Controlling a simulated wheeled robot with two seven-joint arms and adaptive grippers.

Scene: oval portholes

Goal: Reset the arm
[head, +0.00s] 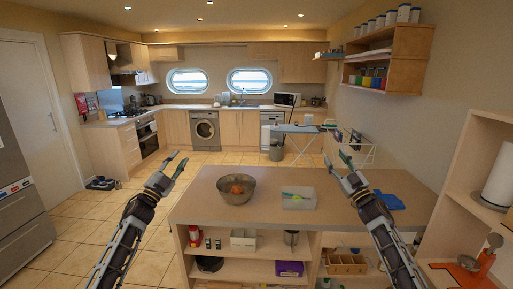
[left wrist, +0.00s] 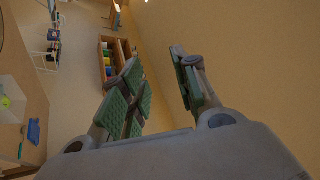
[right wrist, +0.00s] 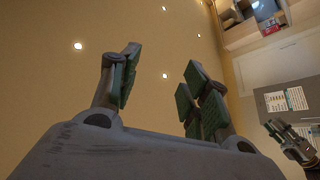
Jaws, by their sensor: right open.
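My left gripper (head: 174,165) is raised in the air left of the island counter, over the floor. In the left wrist view its green-padded fingers (left wrist: 157,75) stand apart with nothing between them. My right gripper (head: 337,163) is raised over the right part of the counter. In the right wrist view its fingers (right wrist: 160,75) are spread and empty. My left gripper also shows at the lower right of the right wrist view (right wrist: 281,131). Neither gripper touches anything.
The island counter (head: 340,205) bears a metal bowl (head: 236,197) with an orange-red item, a clear tray (head: 298,204) with a green item, and a blue item (head: 389,201). A wooden shelf unit (head: 487,135) stands at right. An ironing board (head: 298,128) stands behind. The floor at left is mostly free.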

